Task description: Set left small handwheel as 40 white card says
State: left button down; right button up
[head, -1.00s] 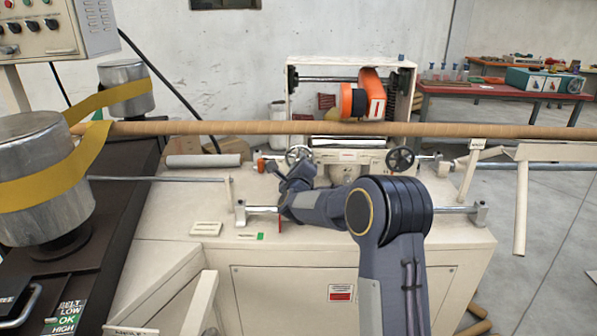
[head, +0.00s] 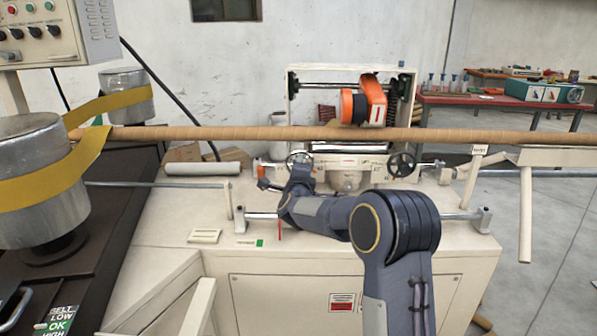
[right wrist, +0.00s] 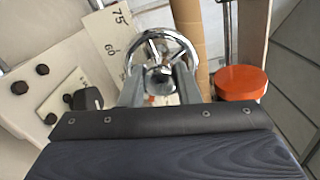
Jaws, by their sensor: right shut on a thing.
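The left small handwheel (head: 299,157) sits on the machine front, partly behind my right gripper (head: 301,174) in the head view. In the right wrist view it is a chrome spoked wheel (right wrist: 137,45), and my right gripper (right wrist: 160,82) is shut on its hub, one finger on each side. A white scale plate (right wrist: 113,33) marked 75 and 60 lies just left of the wheel. White cards (head: 205,236) lie on the machine top; their writing is too small to read. My left gripper is not in view.
A second handwheel (head: 402,164) is to the right. A long brown tube (head: 250,133) crosses above the machine, below an orange-and-black unit (head: 364,102). A steel rail (head: 455,216) runs along the front. An orange knob (right wrist: 241,83) is right of my gripper.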

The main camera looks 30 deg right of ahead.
jog(key=o, duration=1)
jog(key=shift+c, duration=0.2)
jog(key=shift+s+a, duration=0.1)
jog(key=b+v, duration=0.1)
jog(key=v, duration=0.6)
jog(key=shift+s, duration=0.3)
jog(key=shift+a, duration=0.1)
